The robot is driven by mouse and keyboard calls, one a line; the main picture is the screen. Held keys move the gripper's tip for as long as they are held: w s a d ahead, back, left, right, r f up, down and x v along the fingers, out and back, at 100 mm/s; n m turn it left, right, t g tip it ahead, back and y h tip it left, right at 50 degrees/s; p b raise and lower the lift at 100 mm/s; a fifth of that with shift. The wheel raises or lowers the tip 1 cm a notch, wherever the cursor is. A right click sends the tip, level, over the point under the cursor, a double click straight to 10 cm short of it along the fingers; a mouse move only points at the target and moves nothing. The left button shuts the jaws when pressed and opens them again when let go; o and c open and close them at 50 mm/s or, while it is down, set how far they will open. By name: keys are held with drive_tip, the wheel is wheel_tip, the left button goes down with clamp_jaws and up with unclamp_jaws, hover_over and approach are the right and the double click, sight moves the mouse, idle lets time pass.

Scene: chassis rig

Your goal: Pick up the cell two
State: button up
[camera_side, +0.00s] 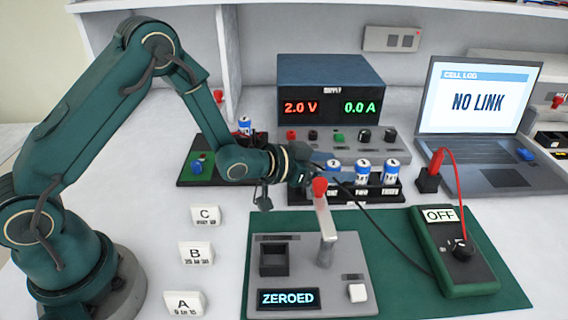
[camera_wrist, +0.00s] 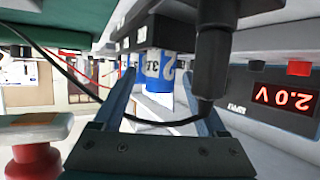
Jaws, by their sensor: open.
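In the side view, cell two (camera_side: 362,171) is the middle of three blue-and-white cells standing upright in a black rack (camera_side: 376,190). The left cell (camera_side: 333,166) and right cell (camera_side: 391,171) flank it. My gripper (camera_side: 303,174) is low at the rack's left end, pointing right, with its fingertips partly hidden. In the wrist view my gripper (camera_wrist: 168,110) is open and empty. Blue-and-white cells (camera_wrist: 158,66) appear upside down beyond and between the fingers; I cannot tell which is cell two there. A black plug with a cable (camera_wrist: 212,62) partly blocks the view near the right finger.
A tester with a red-knobbed lever (camera_side: 320,187) stands in front of the gripper. The black cable (camera_side: 385,232) runs to a green meter (camera_side: 452,250) marked OFF. A power supply (camera_side: 330,100) stands behind the rack, a laptop (camera_side: 475,100) at right. Another cell (camera_side: 245,125) stands at left.

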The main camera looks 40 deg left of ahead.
clamp_jaws()
drive_tip(key=shift+r, duration=0.1)
